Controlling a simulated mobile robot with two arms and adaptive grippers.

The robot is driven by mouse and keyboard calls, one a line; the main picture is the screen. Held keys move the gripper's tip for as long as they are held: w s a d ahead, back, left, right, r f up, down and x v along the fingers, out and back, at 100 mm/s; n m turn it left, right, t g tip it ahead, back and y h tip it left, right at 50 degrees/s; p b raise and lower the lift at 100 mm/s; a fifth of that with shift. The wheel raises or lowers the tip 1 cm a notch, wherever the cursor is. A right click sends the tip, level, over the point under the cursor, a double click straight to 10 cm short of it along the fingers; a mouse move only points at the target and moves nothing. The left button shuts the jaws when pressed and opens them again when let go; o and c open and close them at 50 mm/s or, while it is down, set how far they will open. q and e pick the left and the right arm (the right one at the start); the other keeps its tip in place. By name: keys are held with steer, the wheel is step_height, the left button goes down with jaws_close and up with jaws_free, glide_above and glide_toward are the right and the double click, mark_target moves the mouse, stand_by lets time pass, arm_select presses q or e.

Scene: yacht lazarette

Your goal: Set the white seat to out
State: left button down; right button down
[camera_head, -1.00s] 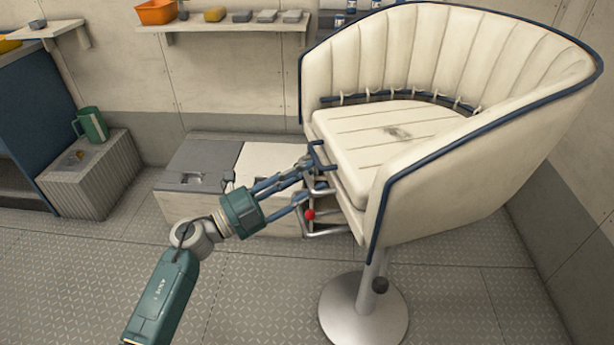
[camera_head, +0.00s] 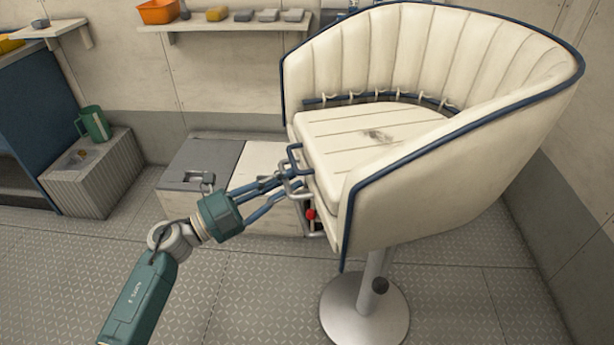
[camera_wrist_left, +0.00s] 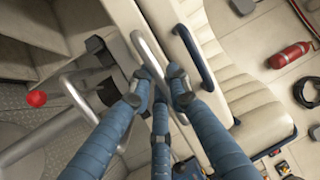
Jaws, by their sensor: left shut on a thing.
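The white seat (camera_head: 400,125) is a padded, blue-piped tub chair on a silver pedestal (camera_head: 364,310). It fills the right half of the head view, and its cushion shows in the left wrist view (camera_wrist_left: 232,75). A bent silver bar (camera_wrist_left: 150,55) runs along the seat's front edge, beside a dark blue handle (camera_wrist_left: 196,60). My left gripper (camera_head: 288,182) is at the seat's front left, shut on the silver bar; its fingers (camera_wrist_left: 158,82) meet around the bar in the wrist view. A red knob (camera_head: 311,214) sits below the cushion, also in the wrist view (camera_wrist_left: 37,98). My right gripper is not in view.
A grey and white locker (camera_head: 215,170) stands behind my left gripper. A ribbed box with a green jug (camera_head: 93,123) is at the left. A wall shelf (camera_head: 235,25) holds an orange bin and small items. The metal floor (camera_head: 230,290) in front is clear.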

arm_select(q)
steer(key=a, duration=0.1)
steer(key=s+a, duration=0.1)
steer(key=a, duration=0.2)
steer(key=shift+s+a, duration=0.25)
steer(key=shift+s, duration=0.05)
steer(key=c, duration=1.6)
jaws_free()
steer(key=shift+c, duration=0.2)
steer(key=v, duration=1.2)
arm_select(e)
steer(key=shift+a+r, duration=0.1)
